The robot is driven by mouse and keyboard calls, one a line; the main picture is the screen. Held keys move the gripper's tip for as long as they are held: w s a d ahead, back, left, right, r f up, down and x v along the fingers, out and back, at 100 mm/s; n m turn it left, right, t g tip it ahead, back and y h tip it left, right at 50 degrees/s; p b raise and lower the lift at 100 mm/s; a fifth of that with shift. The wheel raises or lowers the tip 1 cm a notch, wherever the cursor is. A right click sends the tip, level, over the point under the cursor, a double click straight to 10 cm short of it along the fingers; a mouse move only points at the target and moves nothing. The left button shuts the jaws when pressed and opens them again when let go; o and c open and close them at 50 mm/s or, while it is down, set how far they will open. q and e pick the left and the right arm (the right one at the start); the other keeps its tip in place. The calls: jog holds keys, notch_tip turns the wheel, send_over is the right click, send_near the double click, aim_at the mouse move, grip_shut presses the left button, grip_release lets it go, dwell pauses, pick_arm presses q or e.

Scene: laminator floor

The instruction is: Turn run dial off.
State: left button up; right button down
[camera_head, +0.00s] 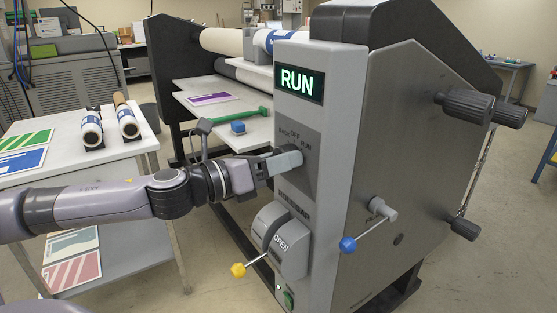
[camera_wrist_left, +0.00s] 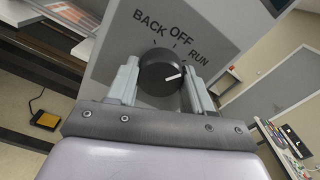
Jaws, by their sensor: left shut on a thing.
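The run dial (camera_wrist_left: 162,72) is a round black knob with a white pointer line, on the laminator's grey panel. Above it are the words BACK, OFF and RUN. The pointer is turned toward RUN. The display (camera_head: 300,84) above the dial reads RUN in green. My right gripper is not in view.
A blue-knobbed lever (camera_head: 348,244) sticks out from the side panel. A white table (camera_head: 62,120) with rolls and sheets stands at left.

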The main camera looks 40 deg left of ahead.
pick_arm(q)
jog(key=n, duration=0.6)
jog(key=shift+n, duration=0.4)
dwell(0.3)
jog(key=o, duration=1)
jog(key=shift+o, duration=0.2)
jog(key=shift+s, duration=0.1)
